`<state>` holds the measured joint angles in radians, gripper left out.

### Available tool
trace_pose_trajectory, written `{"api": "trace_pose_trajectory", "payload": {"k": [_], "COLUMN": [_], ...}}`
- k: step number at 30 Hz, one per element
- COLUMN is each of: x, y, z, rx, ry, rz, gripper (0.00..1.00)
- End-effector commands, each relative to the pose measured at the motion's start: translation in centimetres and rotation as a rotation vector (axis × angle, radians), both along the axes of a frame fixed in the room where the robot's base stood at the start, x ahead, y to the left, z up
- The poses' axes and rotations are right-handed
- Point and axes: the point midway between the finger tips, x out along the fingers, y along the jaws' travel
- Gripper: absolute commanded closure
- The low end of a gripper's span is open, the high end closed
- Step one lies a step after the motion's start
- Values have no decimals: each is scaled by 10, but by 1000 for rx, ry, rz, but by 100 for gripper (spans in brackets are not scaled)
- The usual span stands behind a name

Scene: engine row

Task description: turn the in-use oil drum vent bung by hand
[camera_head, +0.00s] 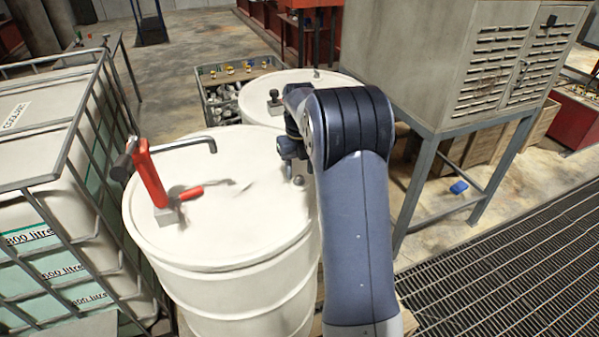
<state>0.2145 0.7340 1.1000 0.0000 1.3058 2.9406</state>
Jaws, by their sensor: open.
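The white oil drum (240,225) with the red-handled hand pump (153,175) on its lid stands in front of me. A small dark bung (298,180) sits on the right part of its lid, close to my arm. My gripper (291,150) is mostly hidden by my own arm and shows as a dark shape above the lid, just behind the bung. It is open and looks apart from the bung. A second white drum (310,77) stands behind, with a dark fitting (275,98) on its lid.
A caged white tank (35,180) stands close on the left. A crate (204,88) of mixed parts is behind the drums. A grey cabinet (460,60) on a metal stand rises on the right. Floor grating (510,260) lies at the lower right. A blue object (459,188) lies under the cabinet.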

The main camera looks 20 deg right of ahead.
Motion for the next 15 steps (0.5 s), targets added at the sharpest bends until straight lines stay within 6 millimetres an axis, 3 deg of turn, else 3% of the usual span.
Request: {"api": "trace_pose_trajectory", "payload": {"k": [9, 15], "x": [1, 1], "y": [0, 0], "z": [63, 88], "rx": [-1, -1], "ry": [-6, -4], "rz": [0, 0], "gripper": [55, 55]}}
